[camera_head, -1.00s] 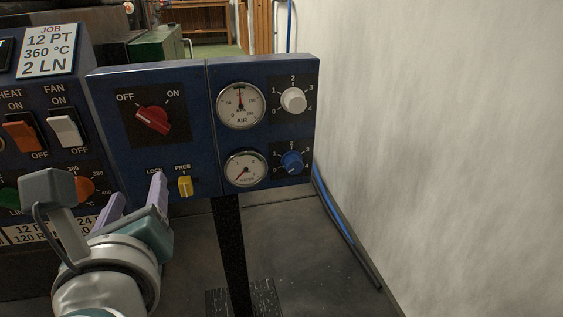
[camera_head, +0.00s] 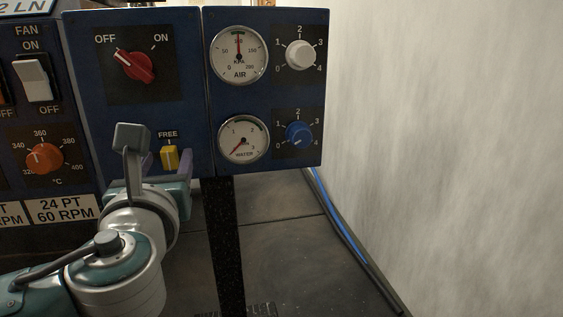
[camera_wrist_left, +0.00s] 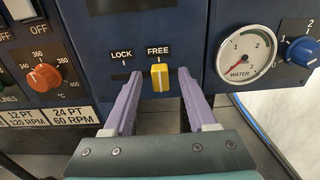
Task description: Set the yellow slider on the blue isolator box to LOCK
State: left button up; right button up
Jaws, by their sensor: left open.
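The blue isolator box (camera_head: 195,90) has a red OFF/ON knob with a small yellow slider (camera_head: 170,157) below it. In the left wrist view the slider (camera_wrist_left: 160,76) sits under the FREE label (camera_wrist_left: 158,50), at the right end of its slot. The LOCK label (camera_wrist_left: 121,55) is to its left; my gripper hides it in the head view. My left gripper (camera_head: 163,166) is open, with purple fingers either side of the slider. In the left wrist view the slider is between the fingertips (camera_wrist_left: 158,77), closer to the right one. Contact cannot be told. My right gripper is not in view.
The red knob (camera_head: 134,66) points toward OFF. Two gauges, a white knob (camera_head: 299,55) and a blue knob (camera_head: 299,133) are on the right panel. An orange knob (camera_head: 44,158) and a white switch (camera_head: 36,80) are at left. A pale wall (camera_head: 440,130) stands at right.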

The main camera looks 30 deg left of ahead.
pick_arm(q)
jog(key=shift+w+a, duration=0.45)
jog(key=shift+w, duration=0.1)
grip_shut()
dwell(1.1)
